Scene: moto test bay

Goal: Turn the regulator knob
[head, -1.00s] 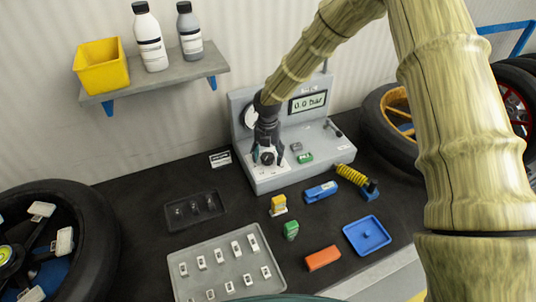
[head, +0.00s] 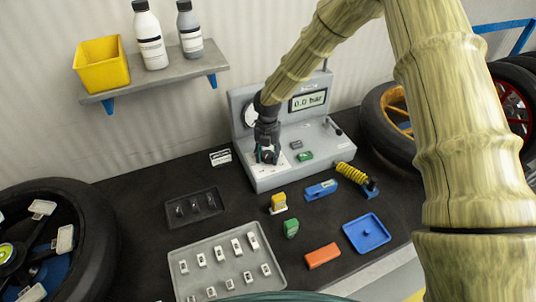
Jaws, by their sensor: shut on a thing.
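The regulator knob (head: 267,157) is a small dark knob on the front left of a grey test unit (head: 330,165). My gripper (head: 267,156) reaches down over it from above and is shut on it, with the fingers at its sides. The fingers cover much of the knob, so its angle is hard to tell. The unit's display (head: 308,101) reads 0.0 bar. A round gauge on the unit is partly hidden behind my arm.
A green button (head: 305,156) and a small grey one (head: 296,145) sit just right of my gripper. A black lever (head: 332,125) is farther right. Loose parts and a grey tray (head: 222,259) lie in front. A shelf (head: 160,75) hangs at upper left.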

